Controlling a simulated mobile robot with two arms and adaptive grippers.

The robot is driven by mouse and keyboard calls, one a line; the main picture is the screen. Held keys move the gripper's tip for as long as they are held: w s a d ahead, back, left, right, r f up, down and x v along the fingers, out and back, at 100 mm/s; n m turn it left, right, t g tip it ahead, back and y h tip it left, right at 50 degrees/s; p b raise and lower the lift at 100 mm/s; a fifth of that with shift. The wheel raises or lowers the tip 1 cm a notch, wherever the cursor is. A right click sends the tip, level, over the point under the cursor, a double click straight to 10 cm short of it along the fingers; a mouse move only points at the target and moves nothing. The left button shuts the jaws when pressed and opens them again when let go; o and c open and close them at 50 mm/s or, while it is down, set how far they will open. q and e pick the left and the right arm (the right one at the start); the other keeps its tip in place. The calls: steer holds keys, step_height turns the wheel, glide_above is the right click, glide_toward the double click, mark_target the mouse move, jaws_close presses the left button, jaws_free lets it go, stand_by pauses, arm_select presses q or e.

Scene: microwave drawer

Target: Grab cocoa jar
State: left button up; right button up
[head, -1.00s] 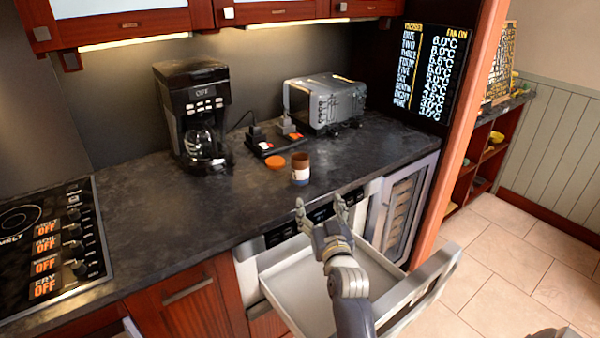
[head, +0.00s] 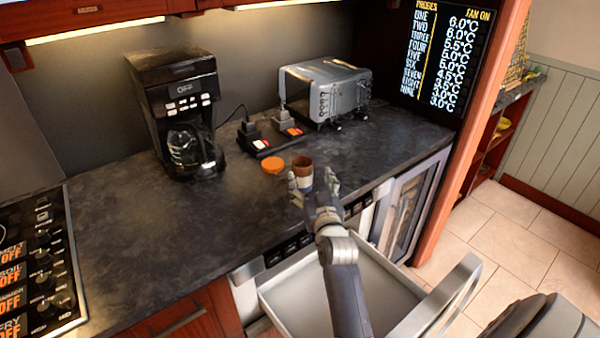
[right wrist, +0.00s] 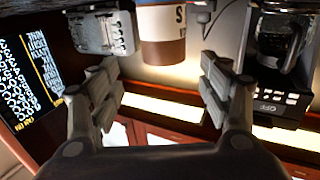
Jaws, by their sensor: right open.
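The cocoa jar (head: 303,168), brown with a pale and blue band, stands upright and uncovered on the dark counter. An orange lid (head: 273,165) lies just left of it. My right gripper (head: 313,184) is open at the counter's front part, its fingers spread toward the jar and partly covering its lower side. In the right wrist view, which is upside down, the jar (right wrist: 163,38) appears between the two open fingers (right wrist: 160,85), with gaps on both sides. I see no contact. My left gripper is out of view.
A coffee maker (head: 178,110) stands left of the jar, a silver toaster (head: 325,90) behind right, and a small black stand (head: 262,146) close behind. Below my right arm, a drawer (head: 285,300) is pulled out.

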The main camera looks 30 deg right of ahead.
mark_target(304, 168)
steer(key=shift+w+d+r, duration=0.2)
steer(key=shift+w+d, duration=0.05)
steer(key=shift+w, duration=0.4)
steer(key=shift+w+d+r, duration=0.15)
steer(key=shift+w+d, duration=0.05)
steer(key=shift+w, duration=0.4)
steer(key=shift+w+d+f, duration=0.1)
steer(key=shift+w+d, duration=0.05)
steer(key=shift+w, duration=0.15)
steer(key=shift+w+f+p, duration=0.1)
steer(key=shift+w+p, duration=0.15)
steer(key=shift+p, duration=0.05)
steer(key=p+x, duration=0.1)
steer(key=x, duration=0.2)
steer(key=shift+w, duration=0.4)
steer(key=shift+w+d+f, duration=0.15)
steer(key=shift+w, duration=0.35)
steer(key=shift+c, duration=0.2)
steer(key=c, duration=1.6)
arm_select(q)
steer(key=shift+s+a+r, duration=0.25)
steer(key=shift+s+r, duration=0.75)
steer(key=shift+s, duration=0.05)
